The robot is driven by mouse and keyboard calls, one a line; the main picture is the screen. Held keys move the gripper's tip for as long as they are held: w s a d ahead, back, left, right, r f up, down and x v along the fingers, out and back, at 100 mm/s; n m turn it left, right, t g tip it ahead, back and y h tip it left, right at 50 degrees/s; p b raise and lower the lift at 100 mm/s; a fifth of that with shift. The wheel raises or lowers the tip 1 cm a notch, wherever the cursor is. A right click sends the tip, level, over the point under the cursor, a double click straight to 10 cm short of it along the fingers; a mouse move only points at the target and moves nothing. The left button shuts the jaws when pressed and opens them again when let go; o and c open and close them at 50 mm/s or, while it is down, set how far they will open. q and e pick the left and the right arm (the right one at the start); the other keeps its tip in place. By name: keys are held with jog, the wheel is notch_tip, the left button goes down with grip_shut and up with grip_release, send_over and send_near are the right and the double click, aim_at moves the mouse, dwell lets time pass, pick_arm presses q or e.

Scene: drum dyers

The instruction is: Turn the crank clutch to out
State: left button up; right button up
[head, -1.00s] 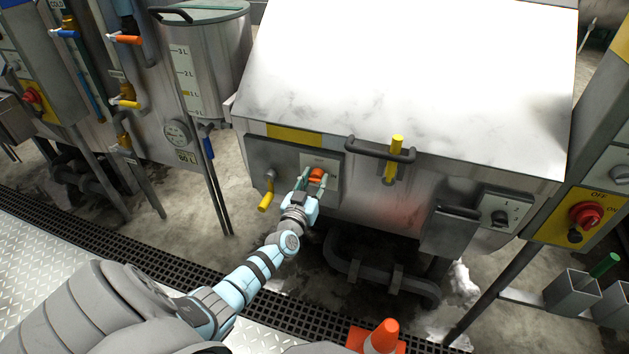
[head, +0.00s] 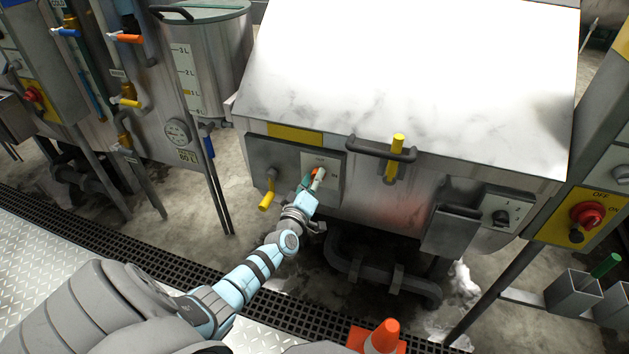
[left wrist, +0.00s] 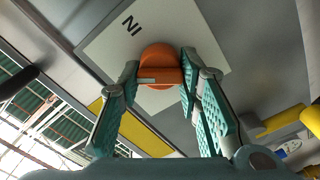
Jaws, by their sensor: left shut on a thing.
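The crank clutch is an orange knob (left wrist: 159,67) on a pale plate (left wrist: 110,40) marked "IN", seen close in the left wrist view. In the head view the plate (head: 321,164) is on the machine's front, and only a bit of the orange knob shows behind my fingers. My left gripper (left wrist: 158,80) has its teal fingers on either side of the knob and is shut on it. In the head view the left gripper (head: 314,182) is turned on its side at the plate. My right gripper is not in view.
A yellow-handled lever (head: 266,201) is just left of the plate. An orange cone (head: 383,338) stands below.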

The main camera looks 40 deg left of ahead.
pick_arm(q)
jog(key=n, duration=0.3)
jog(key=shift+f+n, duration=0.15)
jog(key=shift+n, duration=0.15)
jog(key=shift+n+b, duration=0.5)
jog(key=shift+n, duration=1.3)
jog(key=o, duration=1.1)
jog(key=shift+o, duration=0.2)
jog(key=shift+s, duration=0.1)
jog(key=v, duration=1.2)
